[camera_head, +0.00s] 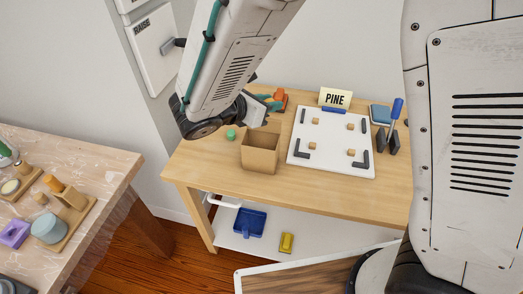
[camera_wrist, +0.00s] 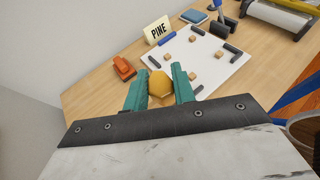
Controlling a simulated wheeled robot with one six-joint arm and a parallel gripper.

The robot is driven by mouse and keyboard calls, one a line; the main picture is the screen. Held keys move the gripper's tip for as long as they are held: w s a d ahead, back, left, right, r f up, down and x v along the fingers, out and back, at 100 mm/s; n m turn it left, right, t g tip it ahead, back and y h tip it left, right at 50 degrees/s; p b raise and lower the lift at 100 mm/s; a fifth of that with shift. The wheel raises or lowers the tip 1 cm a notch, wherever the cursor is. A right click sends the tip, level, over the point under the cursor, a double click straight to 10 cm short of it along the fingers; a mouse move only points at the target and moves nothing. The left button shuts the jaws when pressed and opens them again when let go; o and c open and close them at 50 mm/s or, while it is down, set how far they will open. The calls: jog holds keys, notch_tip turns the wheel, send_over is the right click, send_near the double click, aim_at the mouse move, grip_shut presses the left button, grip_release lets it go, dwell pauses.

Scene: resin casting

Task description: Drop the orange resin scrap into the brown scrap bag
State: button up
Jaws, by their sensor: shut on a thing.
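My gripper (camera_wrist: 158,84) has teal fingers shut on an orange-yellow faceted piece, the orange resin scrap (camera_wrist: 160,84). In the head view my gripper (camera_head: 268,103) shows partly behind my arm, above the wooden table, and the scrap cannot be made out there. The brown scrap bag (camera_head: 260,158) stands upright on the table with its top open. In the picture the gripper is just above the bag's far rim; how high it is cannot be told. The bag does not show in the wrist view.
A white board (camera_head: 334,158) with small blocks and dark corner pieces lies right of the bag, with a PINE sign (camera_head: 335,98) behind it. An orange tool (camera_wrist: 123,68) lies near the back. A green round item (camera_head: 231,134) sits left of the bag. A blue-handled tool (camera_head: 395,112) stands at right.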

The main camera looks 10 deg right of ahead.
jog(key=o, duration=1)
jog(key=shift+o, duration=0.2)
jog(key=shift+a, duration=0.1)
jog(key=v, duration=0.7)
jog(key=shift+s+a, duration=0.2)
jog(key=shift+s, duration=0.05)
jog(key=shift+r, duration=0.1)
